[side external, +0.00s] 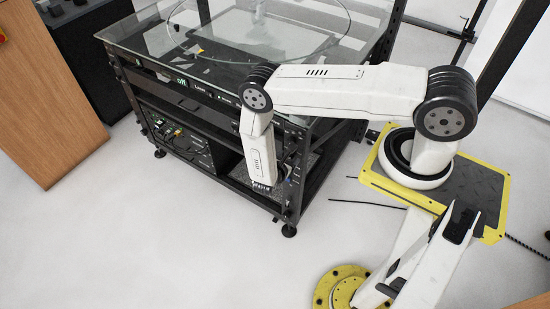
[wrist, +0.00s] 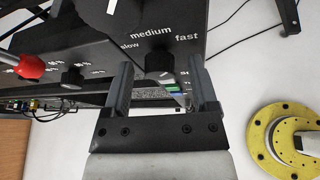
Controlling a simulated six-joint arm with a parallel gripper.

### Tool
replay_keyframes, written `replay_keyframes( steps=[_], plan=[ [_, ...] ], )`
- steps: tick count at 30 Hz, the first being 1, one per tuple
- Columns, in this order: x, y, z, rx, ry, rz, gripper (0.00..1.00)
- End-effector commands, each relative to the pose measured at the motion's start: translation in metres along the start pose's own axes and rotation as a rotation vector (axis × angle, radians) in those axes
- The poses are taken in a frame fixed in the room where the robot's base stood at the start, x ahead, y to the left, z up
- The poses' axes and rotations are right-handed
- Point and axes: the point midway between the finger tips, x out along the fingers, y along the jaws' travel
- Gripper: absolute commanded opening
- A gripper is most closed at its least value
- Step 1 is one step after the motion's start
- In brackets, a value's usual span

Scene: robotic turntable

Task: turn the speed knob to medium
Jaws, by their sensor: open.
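The speed knob (wrist: 158,63) is a black round knob on the black front panel in the wrist view. The white words slow (wrist: 130,47), medium (wrist: 151,33) and fast (wrist: 187,37) arc around it. I cannot make out a pointer mark on it, so its setting is unclear. My gripper (wrist: 161,66) is open, with one finger left of the knob and one right of it. I cannot tell whether either finger touches it. In the side external view my arm hides the knob, and the fingers cannot be made out there.
In the wrist view, a larger dial with a white line (wrist: 113,6), a red ball-ended lever (wrist: 27,66) and a small black knob (wrist: 72,78) share the panel. In the side external view, the glass-topped cabinet (side external: 150,48) has a green-lit display reading off (side external: 182,82).

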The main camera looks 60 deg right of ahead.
Motion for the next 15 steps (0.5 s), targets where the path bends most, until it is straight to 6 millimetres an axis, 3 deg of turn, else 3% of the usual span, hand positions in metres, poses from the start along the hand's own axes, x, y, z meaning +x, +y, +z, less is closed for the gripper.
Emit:
replay_keyframes(
  steps=[8, 12, 15],
  plan=[
    [0.0006, 0.0000, 0.0000, 0.000, 0.000, 0.000, 0.72],
    [0.0005, 0.0000, 0.0000, 0.000, 0.000, 0.000, 0.28],
    [0.0005, 0.0000, 0.0000, 0.000, 0.000, 0.000, 0.00]
  ],
)
